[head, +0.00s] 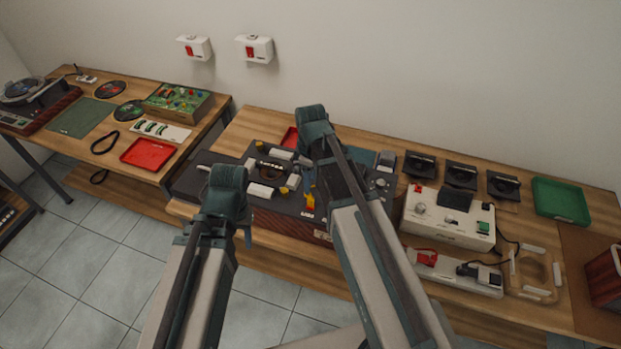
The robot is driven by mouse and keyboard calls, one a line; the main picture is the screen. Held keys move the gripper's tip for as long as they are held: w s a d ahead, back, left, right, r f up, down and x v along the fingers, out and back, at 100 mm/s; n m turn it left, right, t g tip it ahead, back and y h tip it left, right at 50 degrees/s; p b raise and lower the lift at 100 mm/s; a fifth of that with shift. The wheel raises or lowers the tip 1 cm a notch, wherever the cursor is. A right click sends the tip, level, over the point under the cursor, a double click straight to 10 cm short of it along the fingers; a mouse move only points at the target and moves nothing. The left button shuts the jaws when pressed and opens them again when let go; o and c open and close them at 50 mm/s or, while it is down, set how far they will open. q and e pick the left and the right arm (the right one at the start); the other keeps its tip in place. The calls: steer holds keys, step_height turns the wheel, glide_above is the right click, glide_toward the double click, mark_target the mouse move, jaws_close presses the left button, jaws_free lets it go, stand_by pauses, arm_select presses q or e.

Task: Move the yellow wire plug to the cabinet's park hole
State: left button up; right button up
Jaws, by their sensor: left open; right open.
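The cabinet (275,222) is a dark-topped box with wooden sides at the middle of the bench. A yellow-orange piece (308,205) that looks like the yellow wire plug shows on its top, close to my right arm. Smaller yellow pieces sit further left on the cabinet, and I cannot tell which is a plug. The park hole cannot be made out. My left gripper (240,222) is open and empty by the cabinet's front left. My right gripper (305,160) is open above the cabinet, partly hidden by its own arm. Neither visibly touches the plug.
A white device (447,219) and a white strip with a red plug (455,272) stand to the right. Black square units (461,174) and a green tray (561,198) lie behind. A red tray (148,153) is on the left table. Two switch boxes hang on the wall.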

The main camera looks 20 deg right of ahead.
mark_target(311, 198)
step_height(311, 198, down, 10)
steer(key=b, duration=0.8)
steer(key=shift+r, duration=0.25)
jaws_close()
stand_by(1.4)
steer(key=shift+r+p, duration=0.45)
steer(key=shift+r, duration=0.25)
stand_by(0.8)
steer(key=shift+r+p, duration=1.65)
steer(key=shift+d, duration=0.1)
